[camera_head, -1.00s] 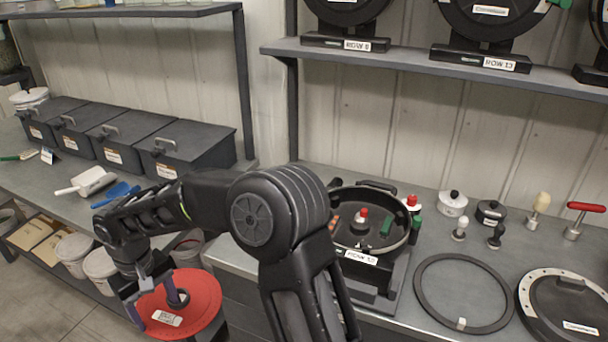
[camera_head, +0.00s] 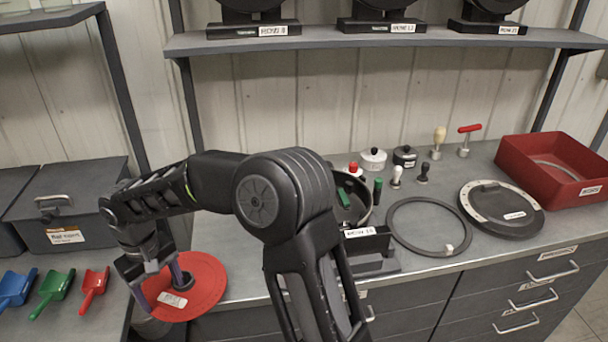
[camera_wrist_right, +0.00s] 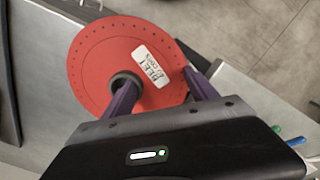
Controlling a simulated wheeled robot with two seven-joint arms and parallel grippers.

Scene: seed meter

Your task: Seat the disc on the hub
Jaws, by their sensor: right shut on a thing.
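The red disc (camera_head: 207,285) is held at the lower left of the head view, in front of the bench edge. It has a dark central hub ring and a white label. My right gripper (camera_head: 162,287) is shut on it. The disc also fills the upper part of the right wrist view (camera_wrist_right: 95,60), with the gripper's purple fingers (camera_wrist_right: 160,92) over it, one beside the central ring. The seed meter housing (camera_head: 372,206) stands on the bench right of the disc. My arm covers much of it, and its hub is hidden. My left gripper is out of view.
A dark ring (camera_head: 398,236) and a black round cover (camera_head: 500,225) lie right of the housing. Several small knobbed tools stand behind. A red bin (camera_head: 560,185) is at the far right. Coloured scoops (camera_head: 52,287) and a grey lidded bin (camera_head: 85,240) are at left.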

